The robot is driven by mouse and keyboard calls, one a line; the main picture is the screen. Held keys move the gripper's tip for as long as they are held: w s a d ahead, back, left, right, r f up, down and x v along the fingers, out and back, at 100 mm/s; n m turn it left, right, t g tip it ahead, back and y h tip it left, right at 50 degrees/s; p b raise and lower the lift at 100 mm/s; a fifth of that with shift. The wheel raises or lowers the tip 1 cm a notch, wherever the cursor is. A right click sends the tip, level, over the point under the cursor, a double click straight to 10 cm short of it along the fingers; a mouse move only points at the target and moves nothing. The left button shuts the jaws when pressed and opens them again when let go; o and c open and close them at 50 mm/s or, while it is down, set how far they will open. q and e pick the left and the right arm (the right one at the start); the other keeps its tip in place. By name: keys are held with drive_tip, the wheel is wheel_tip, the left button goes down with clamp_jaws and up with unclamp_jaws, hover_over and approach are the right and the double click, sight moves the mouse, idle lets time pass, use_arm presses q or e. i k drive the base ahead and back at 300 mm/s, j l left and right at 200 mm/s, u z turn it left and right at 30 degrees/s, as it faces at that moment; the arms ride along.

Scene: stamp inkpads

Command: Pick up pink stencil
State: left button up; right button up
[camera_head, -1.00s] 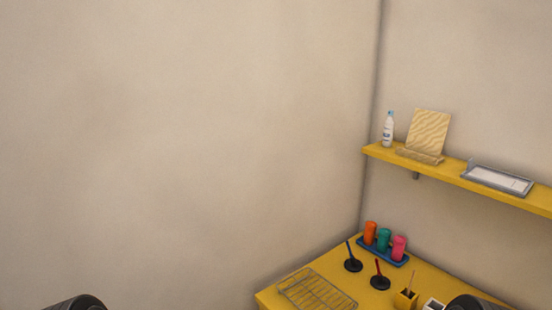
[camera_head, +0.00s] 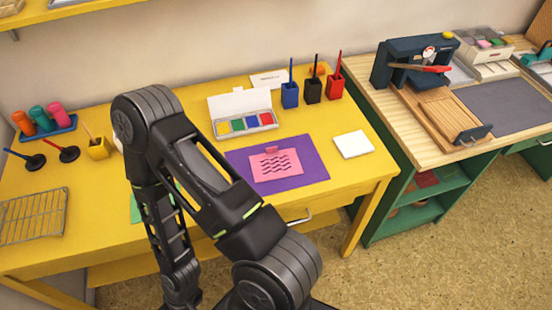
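The pink stencil (camera_head: 265,173) with dark wavy cut-outs and a small pink tab at its top edge lies flat on the purple mat (camera_head: 312,170), on the yellow table (camera_head: 340,205). One of my black arms rises from the bottom of the view, bends left of the mat and hangs down in front of the table. It passes left of the stencil and does not cover it. Neither of my gripper's fingers can be seen, so neither gripper shows.
A colour inkpad set (camera_head: 243,124), a white pad (camera_head: 353,144) and blue, black and red holders (camera_head: 333,88) surround the mat. A wire rack (camera_head: 33,215) lies at the left. A wooden bench (camera_head: 420,150) with a press stands at the right.

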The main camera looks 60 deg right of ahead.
sight(274, 164)
drive_tip(key=z, duration=2.25)
drive_tip(key=l+z, duration=0.8)
